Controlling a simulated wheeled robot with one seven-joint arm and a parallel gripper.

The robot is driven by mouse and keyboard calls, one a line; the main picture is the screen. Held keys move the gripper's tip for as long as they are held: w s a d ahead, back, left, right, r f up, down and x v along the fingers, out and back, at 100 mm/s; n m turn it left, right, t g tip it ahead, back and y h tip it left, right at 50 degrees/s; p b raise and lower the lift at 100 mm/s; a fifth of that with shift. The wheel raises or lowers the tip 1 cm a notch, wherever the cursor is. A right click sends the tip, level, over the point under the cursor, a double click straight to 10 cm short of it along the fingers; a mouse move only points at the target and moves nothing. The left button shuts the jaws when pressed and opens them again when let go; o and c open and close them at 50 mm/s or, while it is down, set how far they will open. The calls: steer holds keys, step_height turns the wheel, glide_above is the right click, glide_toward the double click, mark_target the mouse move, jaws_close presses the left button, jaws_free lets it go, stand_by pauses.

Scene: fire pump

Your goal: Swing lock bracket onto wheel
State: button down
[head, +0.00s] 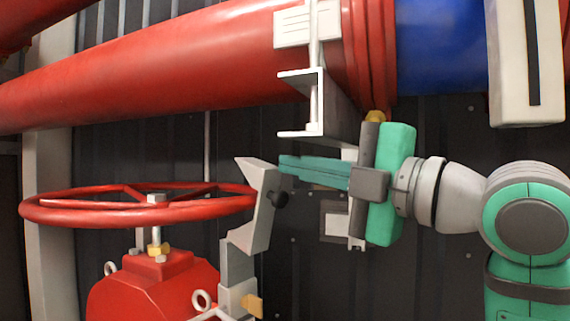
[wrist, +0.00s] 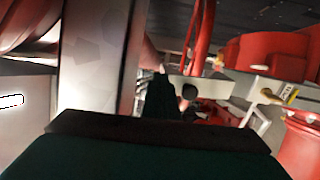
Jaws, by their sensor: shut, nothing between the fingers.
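The red wheel (head: 110,213) lies level on its stem at the left of the head view. The pale grey lock bracket (head: 258,215) stands at the wheel's right edge, its upper part tilted and overlapping the rim in the picture. I cannot tell whether it touches or encloses the rim. A black knob (head: 278,199) sticks out of its right side and also shows in the wrist view (wrist: 189,92). My gripper (head: 284,165) is shut and empty, its green fingers pointing left with tips close to the bracket's upper end. In the wrist view its fingers (wrist: 158,90) appear dark, left of the knob.
A large red pipe (head: 170,65) crosses above, with a grey pipe support (head: 325,105) hanging just above my gripper. The red valve body (head: 155,285) is below the wheel. A white box (head: 335,222) is on the dark wall behind. Below my gripper looks open.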

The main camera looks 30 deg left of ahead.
steer(key=s+d+f, duration=0.1)
steer(key=d, duration=0.6)
steer(key=shift+d, duration=0.25)
